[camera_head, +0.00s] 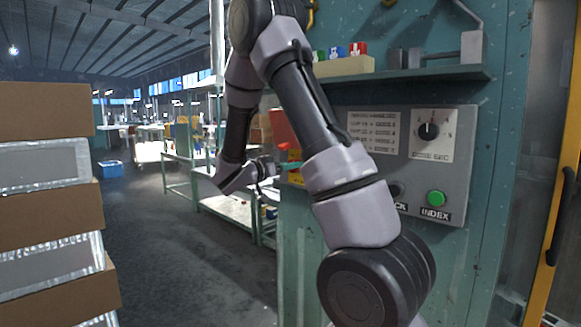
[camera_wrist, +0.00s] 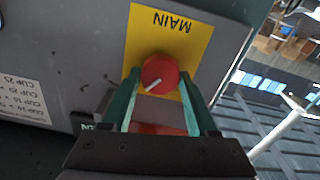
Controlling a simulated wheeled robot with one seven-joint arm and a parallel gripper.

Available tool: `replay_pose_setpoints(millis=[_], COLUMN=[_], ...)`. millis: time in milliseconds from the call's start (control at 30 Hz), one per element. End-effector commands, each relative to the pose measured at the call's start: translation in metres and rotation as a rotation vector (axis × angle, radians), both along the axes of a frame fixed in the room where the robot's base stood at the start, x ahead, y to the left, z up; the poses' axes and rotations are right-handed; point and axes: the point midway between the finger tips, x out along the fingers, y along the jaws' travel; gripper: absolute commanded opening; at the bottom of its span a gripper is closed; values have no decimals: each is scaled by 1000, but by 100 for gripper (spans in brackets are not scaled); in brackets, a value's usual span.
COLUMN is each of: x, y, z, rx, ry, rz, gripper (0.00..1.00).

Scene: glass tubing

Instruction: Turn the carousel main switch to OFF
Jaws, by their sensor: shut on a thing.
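The main switch is a round red knob (camera_wrist: 160,74) with a white pointer line, on a yellow plate (camera_wrist: 195,44) marked MAIN, which appears upside down in the wrist view. The pointer slants to the lower left there. My gripper (camera_wrist: 160,82) has its green fingers on both sides of the knob, shut on it. Any ON or OFF marks are hidden by the fingers and knob. In the head view my gripper (camera_head: 292,165) reaches the left part of the cabinet front, and my arm hides much of the panel.
The grey panel (camera_head: 398,117) also carries a black dose dial (camera_head: 429,131) and a green INDEX button (camera_head: 436,198). A shelf (camera_head: 420,74) with small coloured items is above. Stacked boxes (camera_head: 45,200) stand at left. The floor (camera_head: 185,255) between is clear.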

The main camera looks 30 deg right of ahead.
Motion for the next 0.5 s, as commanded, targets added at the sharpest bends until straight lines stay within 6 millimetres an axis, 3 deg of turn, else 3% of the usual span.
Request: replay_pose_setpoints(millis=[500], x=[2], y=[2], z=[-2], rx=[-162], ry=[448], rz=[2], gripper=[4])
